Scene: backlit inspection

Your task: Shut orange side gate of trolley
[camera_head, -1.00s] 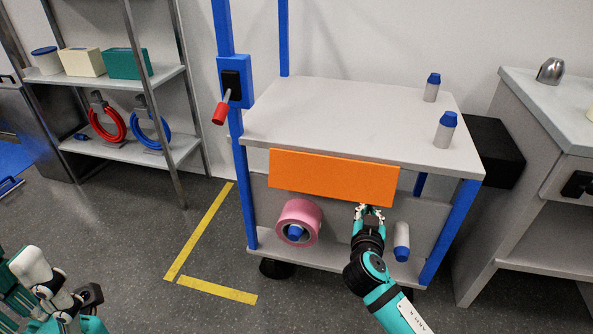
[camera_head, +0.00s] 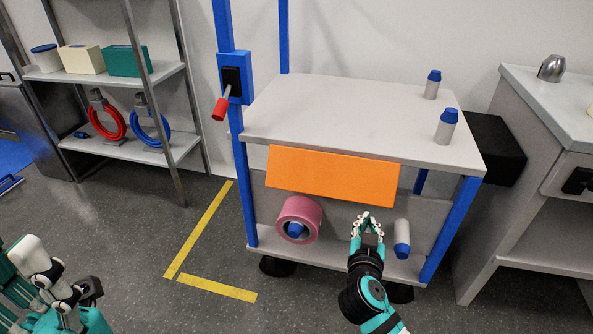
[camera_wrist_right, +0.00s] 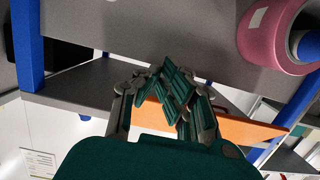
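The trolley (camera_head: 350,115) has a grey top and blue posts. Its orange side gate (camera_head: 333,177) slants below the front edge of the top. The gate also shows in the right wrist view (camera_wrist_right: 240,128), beyond the fingers. My right gripper (camera_head: 368,216) is in front of the trolley, just below the gate's lower right edge, apart from it in the head view. Its fingertips come together in the right wrist view (camera_wrist_right: 165,68), with nothing held. My left gripper (camera_head: 45,278) is at the lower left, away from the trolley; its fingers are unclear.
A pink roll (camera_head: 311,213) and a blue-capped bottle (camera_head: 402,240) are on the trolley's lower shelf, either side of my right gripper. Two bottles stand on top. A red-handled switch (camera_head: 222,108) is on the left post. A bench (camera_head: 540,130) stands close right.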

